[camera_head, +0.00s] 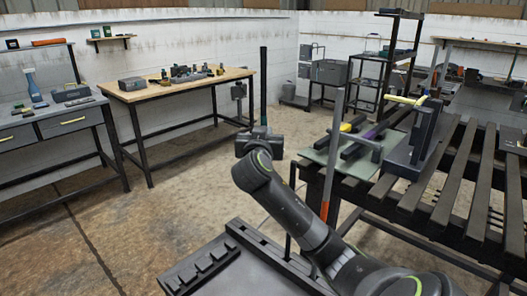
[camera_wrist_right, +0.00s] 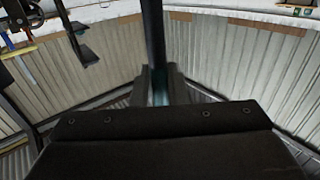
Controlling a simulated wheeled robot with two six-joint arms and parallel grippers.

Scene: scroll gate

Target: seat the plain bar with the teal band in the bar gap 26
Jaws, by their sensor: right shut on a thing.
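My right gripper (camera_head: 261,134) is raised in the middle of the head view, in front of the open floor. It is shut on a dark plain bar (camera_head: 263,85), which stands upright above it. In the right wrist view the bar (camera_wrist_right: 154,45) rises between the two fingers (camera_wrist_right: 159,85). A teal patch, likely the band, shows low on it between the fingers. The bar is clear of the benches. My left gripper is not in view. I cannot make out the bar gap 26 or any number.
A slatted dark table (camera_head: 445,180) fills the right, carrying a green mat (camera_head: 335,160), loose bars and a dark upright block (camera_head: 425,125). A grey and orange post (camera_head: 327,200) stands before it. A wooden-topped workbench (camera_head: 180,85) stands at the back left. Floor between is open.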

